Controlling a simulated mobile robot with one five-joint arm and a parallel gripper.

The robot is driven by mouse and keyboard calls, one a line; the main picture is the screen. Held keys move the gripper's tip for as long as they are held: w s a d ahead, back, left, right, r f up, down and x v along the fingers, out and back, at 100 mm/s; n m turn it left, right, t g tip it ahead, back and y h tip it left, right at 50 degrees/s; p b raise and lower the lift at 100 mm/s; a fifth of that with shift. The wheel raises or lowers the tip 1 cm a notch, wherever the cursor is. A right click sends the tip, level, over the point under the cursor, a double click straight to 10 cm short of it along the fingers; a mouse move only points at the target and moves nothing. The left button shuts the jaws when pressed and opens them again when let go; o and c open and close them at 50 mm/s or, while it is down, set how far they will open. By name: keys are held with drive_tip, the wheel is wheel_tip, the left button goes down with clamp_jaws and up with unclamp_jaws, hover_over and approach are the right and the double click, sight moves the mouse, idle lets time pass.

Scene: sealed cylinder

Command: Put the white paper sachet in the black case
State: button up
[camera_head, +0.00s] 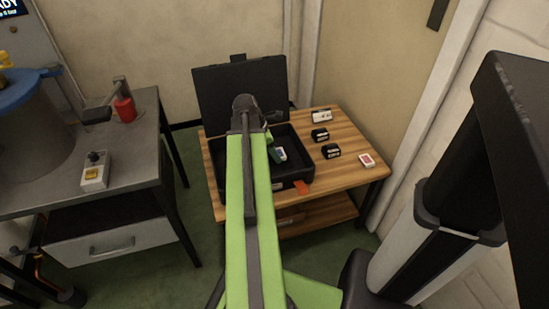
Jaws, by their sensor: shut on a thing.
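The black case (301,169) stands open on the wooden table, with its lid (212,95) raised at the back. My green arm reaches across it and hides much of its inside. My gripper is hidden behind the arm, so its fingers and anything between them do not show. A small white and bluish-green thing (281,153) shows just right of the arm, over or in the case. A small white piece with dark marks (321,116) is at the table's back right. I cannot tell whether either is the white paper sachet.
Two small black boxes (320,135) (331,151) and a red and white packet (366,160) are on the wooden table (340,176), right of the case. An orange-red piece (302,187) is at the case's front right. A grey workbench (137,150) stands left, across a floor gap.

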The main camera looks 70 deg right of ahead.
wheel_tip(320, 180, down, 2)
drive_tip(key=shift+f+b, duration=0.1)
drive_tip(key=shift+b, duration=0.3)
drive_tip(key=shift+r, duration=0.25)
drive_tip(key=shift+f, duration=0.15)
drive_tip(key=o, duration=1.3)
